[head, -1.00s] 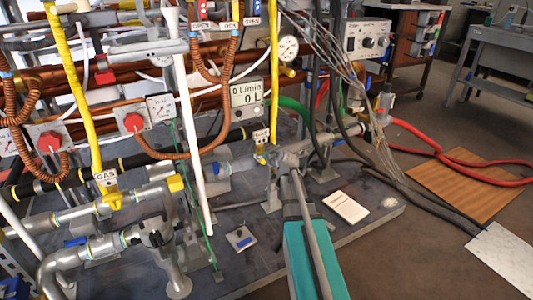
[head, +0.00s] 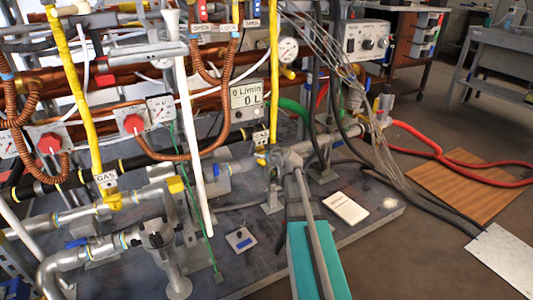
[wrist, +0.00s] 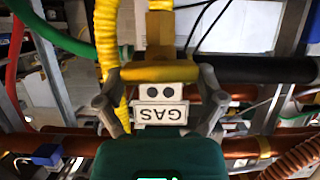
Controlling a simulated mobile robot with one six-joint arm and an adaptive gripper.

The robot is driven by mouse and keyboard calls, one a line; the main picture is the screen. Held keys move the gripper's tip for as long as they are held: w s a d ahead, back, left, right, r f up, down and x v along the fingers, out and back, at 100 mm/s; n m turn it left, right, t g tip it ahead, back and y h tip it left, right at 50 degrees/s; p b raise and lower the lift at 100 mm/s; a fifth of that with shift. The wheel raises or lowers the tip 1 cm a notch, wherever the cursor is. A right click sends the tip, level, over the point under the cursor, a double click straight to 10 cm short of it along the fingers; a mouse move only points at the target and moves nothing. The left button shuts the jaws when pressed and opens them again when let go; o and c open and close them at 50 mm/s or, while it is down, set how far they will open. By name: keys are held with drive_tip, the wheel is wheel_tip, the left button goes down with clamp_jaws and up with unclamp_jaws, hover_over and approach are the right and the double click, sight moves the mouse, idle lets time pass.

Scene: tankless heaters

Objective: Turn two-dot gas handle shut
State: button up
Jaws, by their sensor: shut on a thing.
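The two-dot gas handle is a yellow bar (wrist: 160,73) in the wrist view. A white plate with two black dots and a GAS label (wrist: 160,105) sits just below it, its lettering upside down. The bar lies crosswise to the brass fitting (wrist: 160,32) above it. My gripper (wrist: 159,80) has one finger at each end of the bar and is shut on it. In the head view the two-dot plate (head: 261,138) shows small on the yellow gas line (head: 274,70). My gripper there is partly hidden among the pipes.
Another yellow line with a GAS tag (head: 106,181) stands at the left. Black hoses and cables crowd the right side. The floor at the right is more open.

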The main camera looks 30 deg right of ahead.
drive_tip(key=o, duration=0.8)
drive_tip(key=shift+s, duration=0.2)
